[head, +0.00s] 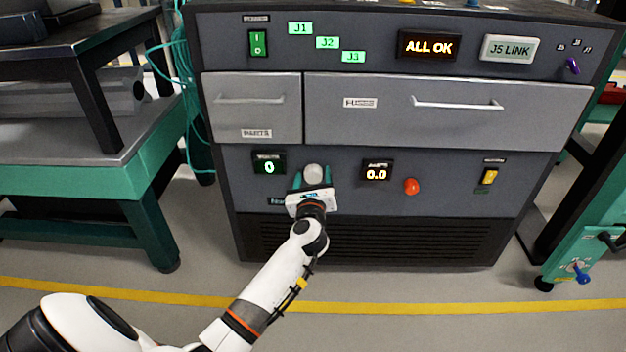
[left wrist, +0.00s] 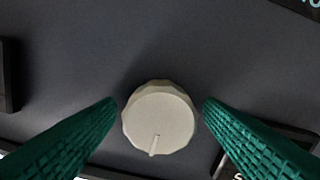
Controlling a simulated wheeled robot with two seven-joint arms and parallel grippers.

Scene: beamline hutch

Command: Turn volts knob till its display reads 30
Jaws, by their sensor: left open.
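The volts knob (head: 313,173) is a pale, faceted dial on the dark lower panel of the cabinet. In the left wrist view the knob (left wrist: 159,118) shows its pointer line toward the bottom of the picture. My left gripper (head: 312,178) is at the knob. Its green fingers (left wrist: 160,112) are open, one on each side of the knob, with a small gap visible on both sides. My right gripper is not in view.
Closed drawers (head: 430,108) are above. A green-framed table (head: 85,180) stands at left. The floor in front is clear.

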